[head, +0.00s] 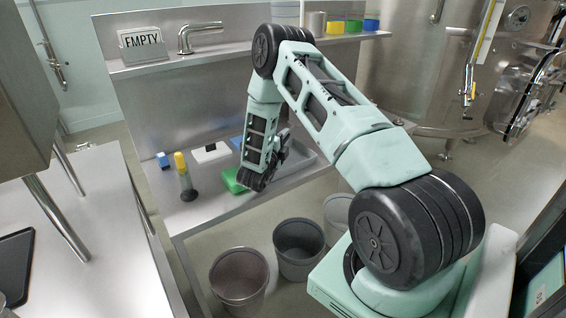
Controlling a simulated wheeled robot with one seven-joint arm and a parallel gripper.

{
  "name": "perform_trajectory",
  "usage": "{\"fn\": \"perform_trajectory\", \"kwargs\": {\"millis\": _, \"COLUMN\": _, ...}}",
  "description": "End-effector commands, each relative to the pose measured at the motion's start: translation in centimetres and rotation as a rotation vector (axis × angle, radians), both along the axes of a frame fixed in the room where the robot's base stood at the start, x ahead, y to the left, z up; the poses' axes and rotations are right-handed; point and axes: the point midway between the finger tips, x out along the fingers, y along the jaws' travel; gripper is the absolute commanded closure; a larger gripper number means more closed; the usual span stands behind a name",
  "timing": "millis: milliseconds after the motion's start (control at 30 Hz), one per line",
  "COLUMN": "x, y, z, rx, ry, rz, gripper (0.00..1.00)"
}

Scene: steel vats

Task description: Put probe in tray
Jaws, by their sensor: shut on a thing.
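My gripper (281,148) is at the end of my folded-down arm, over the right part of the steel bench. It is shut on a small dark thing, apparently the probe, which is mostly hidden by the fingers and wrist and hard to make out. A shallow grey tray (298,161) lies on the bench at and below the gripper, partly covered by it. I cannot tell whether the held thing touches the tray.
On the steel bench (205,213) stand a yellow-topped cylinder (181,163) on a dark base, a small blue block (163,159), a white-and-black box (210,152) and a green block (232,181) beside my wrist. Bins (238,277) stand below. An EMPTY sign (142,43) is on the ledge.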

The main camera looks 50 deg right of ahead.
Motion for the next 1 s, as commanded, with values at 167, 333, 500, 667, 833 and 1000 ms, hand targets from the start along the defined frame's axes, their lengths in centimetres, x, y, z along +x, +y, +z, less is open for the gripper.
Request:
{"fn": "perform_trajectory", "kwargs": {"millis": 167, "x": 0.0, "y": 0.0, "z": 0.0, "rx": -0.001, "ry": -0.001, "rz": 0.0, "gripper": 1.0}}
{"fn": "perform_trajectory", "kwargs": {"millis": 333, "x": 0.0, "y": 0.0, "z": 0.0, "rx": -0.001, "ry": -0.001, "rz": 0.0, "gripper": 0.55}}
{"fn": "perform_trajectory", "kwargs": {"millis": 500, "x": 0.0, "y": 0.0, "z": 0.0, "rx": -0.001, "ry": -0.001, "rz": 0.0, "gripper": 0.55}}
{"fn": "perform_trajectory", "kwargs": {"millis": 667, "x": 0.0, "y": 0.0, "z": 0.3, "rx": -0.001, "ry": -0.001, "rz": 0.0, "gripper": 0.55}}
{"fn": "perform_trajectory", "kwargs": {"millis": 833, "x": 0.1, "y": 0.0, "z": 2.3, "rx": -0.001, "ry": -0.004, "rz": 0.0, "gripper": 0.55}}
{"fn": "perform_trajectory", "kwargs": {"millis": 1000, "x": 0.1, "y": 0.0, "z": 5.3, "rx": -0.001, "ry": -0.006, "rz": 0.0, "gripper": 0.55}}
